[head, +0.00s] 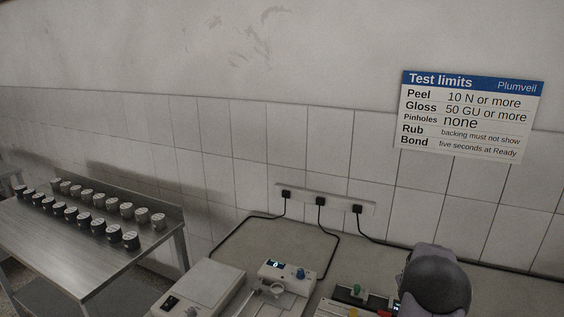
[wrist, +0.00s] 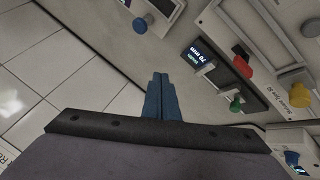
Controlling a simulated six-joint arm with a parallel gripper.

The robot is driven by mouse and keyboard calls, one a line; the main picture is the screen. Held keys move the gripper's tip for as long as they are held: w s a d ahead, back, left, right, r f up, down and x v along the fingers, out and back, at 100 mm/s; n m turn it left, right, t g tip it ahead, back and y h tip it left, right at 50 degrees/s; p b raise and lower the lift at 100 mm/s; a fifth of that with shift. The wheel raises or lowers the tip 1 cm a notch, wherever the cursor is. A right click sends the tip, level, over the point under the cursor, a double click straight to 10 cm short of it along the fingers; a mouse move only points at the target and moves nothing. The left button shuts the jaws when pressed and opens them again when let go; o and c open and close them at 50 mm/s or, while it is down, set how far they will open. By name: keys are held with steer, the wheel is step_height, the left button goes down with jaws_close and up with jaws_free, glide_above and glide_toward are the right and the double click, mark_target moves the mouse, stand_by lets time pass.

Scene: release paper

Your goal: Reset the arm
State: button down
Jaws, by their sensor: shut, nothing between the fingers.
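My gripper (wrist: 159,98) shows in the wrist view with its two blue fingers together, shut and empty. It is in the air above the bench, beside a device with a small lit display (wrist: 197,55) and red, yellow and green knobs. In the head view a dark rounded part of my arm (head: 436,280) stands at the lower right, in front of the bench. My fingers are hidden in that view.
Cables run from a wall socket strip (head: 320,200). A side table (head: 60,240) holds several small pots.

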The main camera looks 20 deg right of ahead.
steer(key=a+r+n+g+y, duration=0.15)
steer(key=a+y, duration=0.25)
steer(key=a, duration=2.5)
steer(key=s+a+f+n+g+y, duration=0.1)
steer(key=s+a+n+g+y, duration=0.1)
steer(key=s+a, duration=1.5)
steer(key=a, duration=0.3)
steer(key=shift+s+a+g+y, duration=0.25)
steer(key=shift+s+g+y, duration=0.1)
steer(key=shift+y, duration=0.05)
step_height(320, 180, down, 18)
steer(key=b, duration=1.8)
